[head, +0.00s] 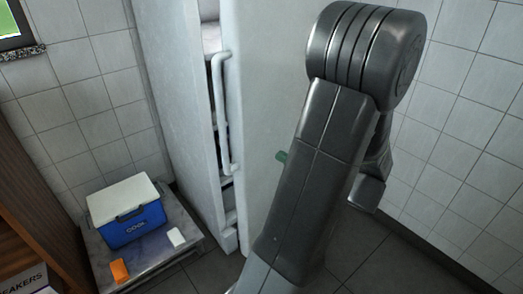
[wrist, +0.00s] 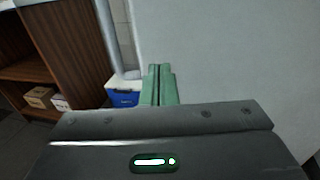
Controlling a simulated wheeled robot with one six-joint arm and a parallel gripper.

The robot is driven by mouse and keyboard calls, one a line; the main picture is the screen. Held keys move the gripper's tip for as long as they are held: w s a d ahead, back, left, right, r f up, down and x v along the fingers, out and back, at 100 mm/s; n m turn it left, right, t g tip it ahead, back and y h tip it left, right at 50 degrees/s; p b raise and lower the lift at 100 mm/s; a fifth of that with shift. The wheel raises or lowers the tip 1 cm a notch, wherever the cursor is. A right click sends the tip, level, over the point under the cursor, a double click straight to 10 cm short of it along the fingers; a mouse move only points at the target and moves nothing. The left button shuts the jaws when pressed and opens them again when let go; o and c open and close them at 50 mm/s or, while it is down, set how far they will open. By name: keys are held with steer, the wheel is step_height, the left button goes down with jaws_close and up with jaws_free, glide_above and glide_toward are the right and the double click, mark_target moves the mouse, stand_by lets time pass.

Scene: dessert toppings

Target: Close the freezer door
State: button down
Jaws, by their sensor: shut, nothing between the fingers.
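The white freezer (head: 172,80) stands in the middle left of the head view. Its door (head: 262,70) is ajar, with shelves showing through the gap. A long white handle (head: 222,115) runs up the door's free edge. The door's pale outer face (wrist: 225,50) fills the right of the wrist view. My gripper (wrist: 159,84) has its green fingers together and empty, in front of the door face. In the head view only a green tip (head: 282,156) shows past my arm, by the door. I cannot tell whether it touches.
A blue cooler with a white lid (head: 128,222) sits on a low platform (head: 205,244) left of the freezer, with an orange item (head: 119,271) and a white item (head: 176,237). A wooden shelf (wrist: 55,40) stands at left. Tiled wall (head: 465,120) bounds the right.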

mark_target(252, 143)
steer(key=b+x, duration=0.2)
steer(key=x, duration=0.6)
steer(key=shift+w, duration=0.1)
steer(key=w+a+m+t+h, duration=0.1)
steer(key=w+a+t, duration=0.1)
steer(key=w+a, duration=0.7)
steer(key=shift+a+r+m+h, duration=0.3)
steer(key=shift+a, duration=0.15)
